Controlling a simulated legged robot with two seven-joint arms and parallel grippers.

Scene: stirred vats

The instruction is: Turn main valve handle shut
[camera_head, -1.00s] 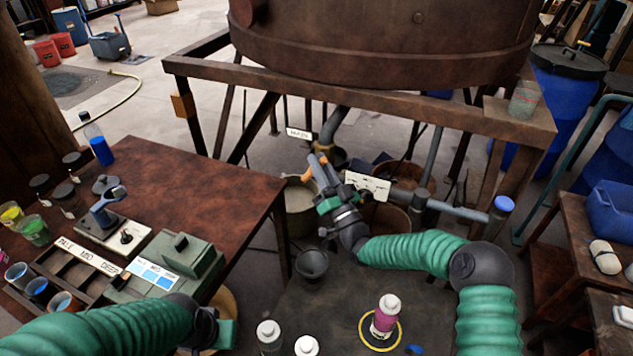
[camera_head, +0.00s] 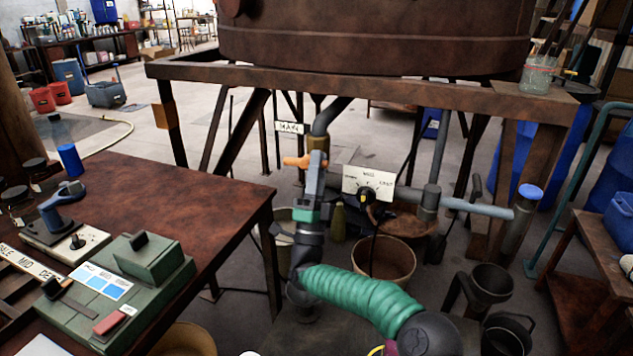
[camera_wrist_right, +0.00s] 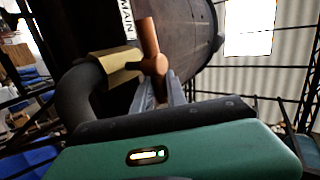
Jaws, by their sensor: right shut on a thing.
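The orange main valve handle (camera_head: 294,162) is on a brass-coloured fitting (camera_head: 318,143) below the bent pipe, beside a tag reading MAIN (camera_head: 289,127). My right gripper (camera_head: 316,165) reaches up from below and is shut on the handle; its fingers hide part of it. In the right wrist view the orange handle (camera_wrist_right: 150,38) shows as a T-shaped piece, its stem between the grey fingertips (camera_wrist_right: 162,85). The brass fitting (camera_wrist_right: 115,64) and dark pipe are to its left. My left gripper is out of view.
A white dial plate (camera_head: 368,186) with a black knob stands just right of my right gripper. The vat's rusty frame beam (camera_head: 400,88) crosses above. The brown table (camera_head: 185,195) is at the left, and a bucket (camera_head: 384,258) stands below the pipes.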

